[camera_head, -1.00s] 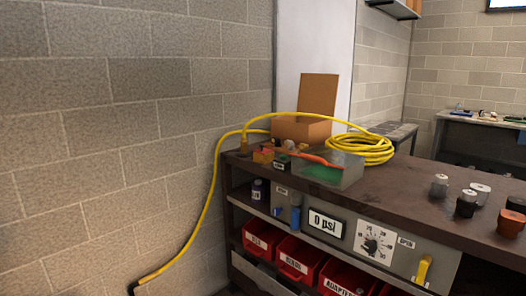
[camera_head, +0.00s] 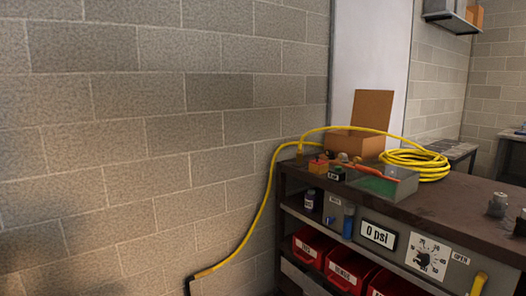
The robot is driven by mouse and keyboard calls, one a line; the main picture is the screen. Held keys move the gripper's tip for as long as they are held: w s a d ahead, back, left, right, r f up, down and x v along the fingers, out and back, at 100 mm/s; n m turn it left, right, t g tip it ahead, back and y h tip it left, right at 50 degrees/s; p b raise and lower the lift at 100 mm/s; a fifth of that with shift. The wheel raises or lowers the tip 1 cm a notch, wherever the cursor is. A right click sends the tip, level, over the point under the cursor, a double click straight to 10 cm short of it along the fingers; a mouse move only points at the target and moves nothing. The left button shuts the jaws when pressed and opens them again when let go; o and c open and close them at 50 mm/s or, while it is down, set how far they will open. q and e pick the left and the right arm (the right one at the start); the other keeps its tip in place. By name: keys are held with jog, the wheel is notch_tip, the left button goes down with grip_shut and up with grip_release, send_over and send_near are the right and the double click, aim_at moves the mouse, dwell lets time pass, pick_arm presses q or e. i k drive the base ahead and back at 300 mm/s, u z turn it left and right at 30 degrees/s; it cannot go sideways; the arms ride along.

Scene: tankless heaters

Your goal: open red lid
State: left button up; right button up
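I cannot make out a clear red lid. An orange-red long item (camera_head: 377,172) lies across a grey tray with a green inside (camera_head: 400,188). Red bins (camera_head: 343,272) with white labels stand on the shelf under the bench. Neither of my grippers is in view.
A yellow hose (camera_head: 268,200) hangs down the block wall at the bench's left end and coils on top (camera_head: 420,162). An open cardboard box (camera_head: 352,147) stands behind the tray. A "0 psi" panel (camera_head: 378,235) and a dial (camera_head: 428,257) face forward. Grey-topped jars stand at right.

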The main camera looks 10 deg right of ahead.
aim_at(318, 162)
jog(key=u, duration=0.5)
jog(key=i, duration=1.55)
jog(key=z, duration=0.85)
jog(key=i, duration=1.05)
jog(key=z, duration=1)
